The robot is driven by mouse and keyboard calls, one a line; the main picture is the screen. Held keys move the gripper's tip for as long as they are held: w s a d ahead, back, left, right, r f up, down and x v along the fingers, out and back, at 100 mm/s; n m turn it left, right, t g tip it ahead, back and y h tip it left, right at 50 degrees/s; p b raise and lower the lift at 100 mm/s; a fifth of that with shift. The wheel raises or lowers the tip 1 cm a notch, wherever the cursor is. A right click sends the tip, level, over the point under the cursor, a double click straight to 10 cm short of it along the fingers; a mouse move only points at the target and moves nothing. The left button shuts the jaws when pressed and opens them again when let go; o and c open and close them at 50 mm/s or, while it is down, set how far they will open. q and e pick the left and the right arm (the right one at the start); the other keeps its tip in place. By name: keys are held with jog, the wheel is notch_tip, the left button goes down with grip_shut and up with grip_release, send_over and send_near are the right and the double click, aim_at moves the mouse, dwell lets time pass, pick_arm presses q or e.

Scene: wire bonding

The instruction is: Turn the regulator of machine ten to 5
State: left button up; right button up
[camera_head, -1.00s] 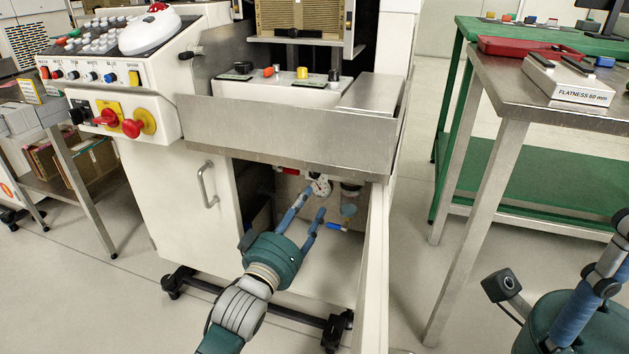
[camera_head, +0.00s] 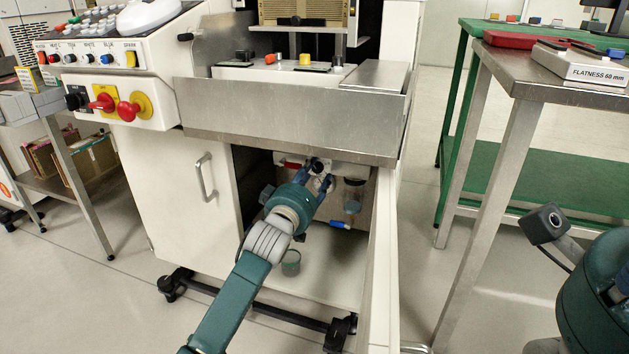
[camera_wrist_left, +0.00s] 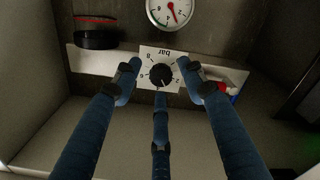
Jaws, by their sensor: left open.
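The regulator is a black round knob (camera_wrist_left: 161,75) on a white scale plate (camera_wrist_left: 149,54) marked "bar", upside down in the left wrist view. I cannot read its setting clearly. A round gauge (camera_wrist_left: 172,12) with a red needle shows beside it; in the head view the gauge (camera_head: 328,184) is partly covered by my fingers. My left gripper (camera_head: 321,172) reaches into the open cabinet. In the left wrist view its blue fingers (camera_wrist_left: 160,80) are spread, two on either side of the knob and one in line below it. Touch cannot be told.
The steel front panel (camera_head: 290,125) hangs just above my left gripper. The open cabinet door (camera_head: 380,265) stands to its right. A glass-like bowl (camera_head: 353,195), a blue-handled valve (camera_head: 340,225) and a red-handled part (camera_wrist_left: 222,83) are close by.

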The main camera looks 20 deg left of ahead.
pick_arm(q)
jog(key=shift+w, duration=0.1)
grip_shut()
jog(key=shift+f, duration=0.2)
dwell(0.6)
jog(key=shift+d+p, duration=0.1)
jog(key=shift+p, duration=0.35)
